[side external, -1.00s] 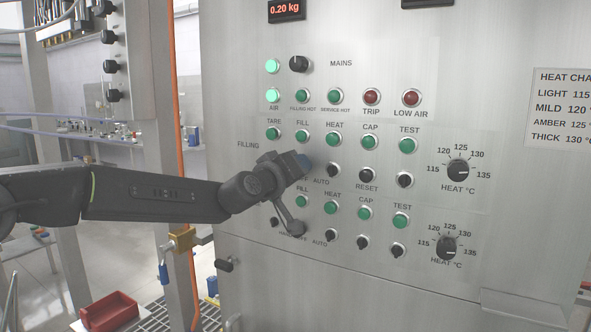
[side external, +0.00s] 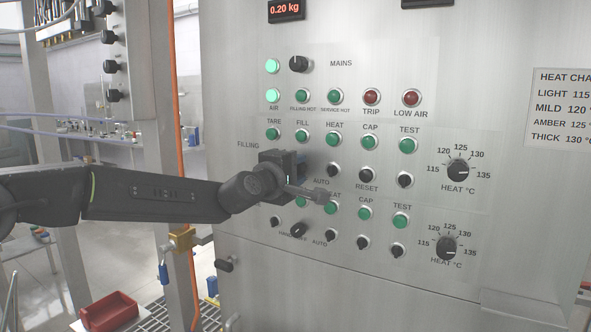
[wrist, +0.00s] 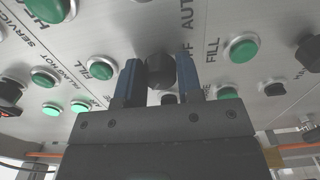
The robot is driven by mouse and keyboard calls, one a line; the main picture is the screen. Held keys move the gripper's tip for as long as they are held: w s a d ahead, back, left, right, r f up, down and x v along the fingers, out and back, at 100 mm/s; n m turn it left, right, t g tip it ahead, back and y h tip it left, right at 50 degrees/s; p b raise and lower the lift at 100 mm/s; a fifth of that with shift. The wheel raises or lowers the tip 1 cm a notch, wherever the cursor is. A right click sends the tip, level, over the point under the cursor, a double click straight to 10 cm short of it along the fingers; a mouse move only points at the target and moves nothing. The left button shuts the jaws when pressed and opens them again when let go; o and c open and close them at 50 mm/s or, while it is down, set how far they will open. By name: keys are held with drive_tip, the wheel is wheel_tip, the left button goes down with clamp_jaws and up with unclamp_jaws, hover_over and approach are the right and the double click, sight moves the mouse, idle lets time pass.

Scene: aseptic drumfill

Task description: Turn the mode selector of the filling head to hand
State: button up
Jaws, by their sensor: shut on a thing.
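The mode selector, a black knob (wrist: 160,68), sits between the two blue-padded fingers of my gripper (wrist: 158,82) in the wrist view. The letters "FF" and "AUTO" stand just beyond it. In the side view my gripper (side external: 301,166) is against the panel in the upper FILLING row, below the FILL button (side external: 302,136), and is shut on the knob. There the gripper hides the knob and most of its label; only AUTO shows. The knob's pointer cannot be read in either view.
The steel panel (side external: 510,220) carries several close neighbours: green buttons, black selectors and two heat dials (side external: 458,171). A similar lower selector (side external: 297,230) is just below my gripper. A red bin (side external: 109,312) is at lower left.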

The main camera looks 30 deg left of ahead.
drive_tip(key=shift+n, duration=0.9)
drive_tip(key=o, duration=0.9)
drive_tip(key=s, duration=1.3)
drive_tip(key=shift+s, duration=0.4)
